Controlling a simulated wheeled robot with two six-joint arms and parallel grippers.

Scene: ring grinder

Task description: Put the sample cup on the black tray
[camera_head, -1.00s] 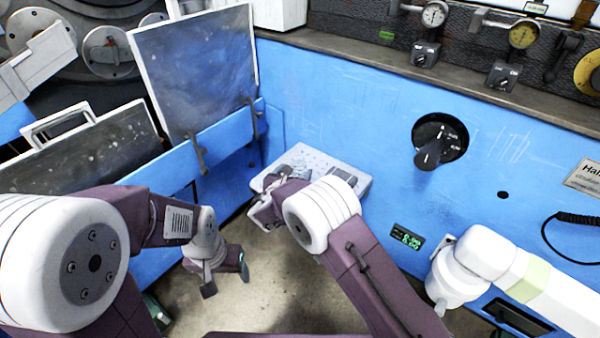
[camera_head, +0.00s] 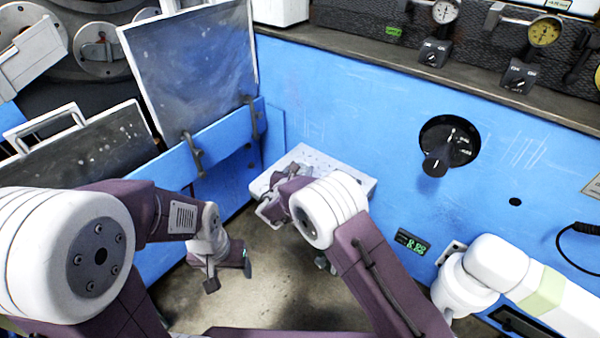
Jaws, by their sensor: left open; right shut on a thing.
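My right gripper (camera_head: 274,202) is at the left front of a pale ledge (camera_head: 352,186) against the blue machine wall. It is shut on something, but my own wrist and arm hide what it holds. My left gripper (camera_head: 229,270) is open, points downward over the floor and looks empty. I cannot make out the sample cup or a black tray. Much of the ledge top is hidden behind my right arm.
A blue rail (camera_head: 170,163) with dark clamps runs along the left, beside a tilted dark panel (camera_head: 190,75). A black rotary knob (camera_head: 449,143) and a small green display (camera_head: 411,241) are on the blue wall (camera_head: 340,90). Bare floor lies below.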

